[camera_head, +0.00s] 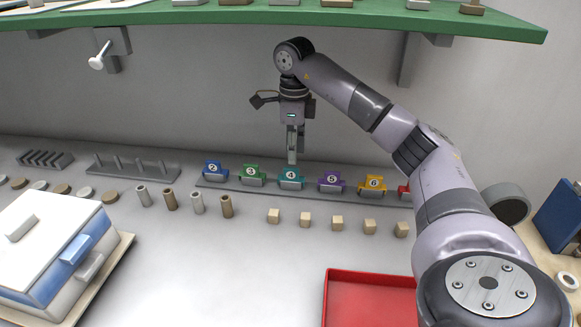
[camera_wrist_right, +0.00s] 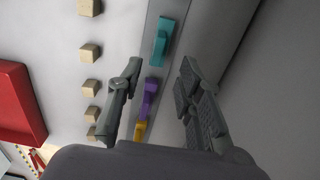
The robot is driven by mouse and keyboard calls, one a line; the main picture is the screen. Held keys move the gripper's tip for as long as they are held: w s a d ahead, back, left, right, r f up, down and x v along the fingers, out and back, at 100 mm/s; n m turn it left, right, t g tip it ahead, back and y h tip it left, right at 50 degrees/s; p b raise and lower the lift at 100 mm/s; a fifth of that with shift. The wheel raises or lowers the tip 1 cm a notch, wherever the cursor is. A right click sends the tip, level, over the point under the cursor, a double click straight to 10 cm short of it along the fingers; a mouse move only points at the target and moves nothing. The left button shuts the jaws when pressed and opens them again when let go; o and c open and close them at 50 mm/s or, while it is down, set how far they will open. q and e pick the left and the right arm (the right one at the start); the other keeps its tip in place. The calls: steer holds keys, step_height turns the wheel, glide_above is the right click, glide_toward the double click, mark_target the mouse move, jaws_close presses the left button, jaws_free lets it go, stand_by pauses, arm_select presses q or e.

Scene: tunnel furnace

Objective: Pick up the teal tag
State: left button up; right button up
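The teal tag (camera_head: 290,178), numbered 4, stands upright on a grey strip in the middle of a row of coloured tags. My right gripper (camera_head: 292,160) points down just above and behind it in the head view, overlapping its top edge in the picture. In the right wrist view the teal tag (camera_wrist_right: 161,42) lies ahead of the fingertips, roughly in line with the gap between them. The right gripper (camera_wrist_right: 160,66) is open with nothing between its fingers. Whether a finger touches the tag cannot be told. My left gripper is not in view.
The purple tag (camera_head: 331,181) and green tag (camera_head: 251,175) stand on either side of the teal one. Several wooden cubes (camera_head: 305,220) and a red tray (camera_head: 345,300) are in front. A green shelf (camera_head: 200,15) hangs above; the wall is close behind.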

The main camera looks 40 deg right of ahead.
mark_target(291, 168)
steer(key=shift+s+a+f, duration=0.15)
steer(key=shift+f, duration=0.75)
steer(key=f, duration=0.5)
steer(key=shift+w+a+p, duration=0.2)
steer(key=shift+w+p, duration=0.05)
steer(key=shift+p, duration=0.15)
steer(key=shift+c, duration=0.3)
jaws_close()
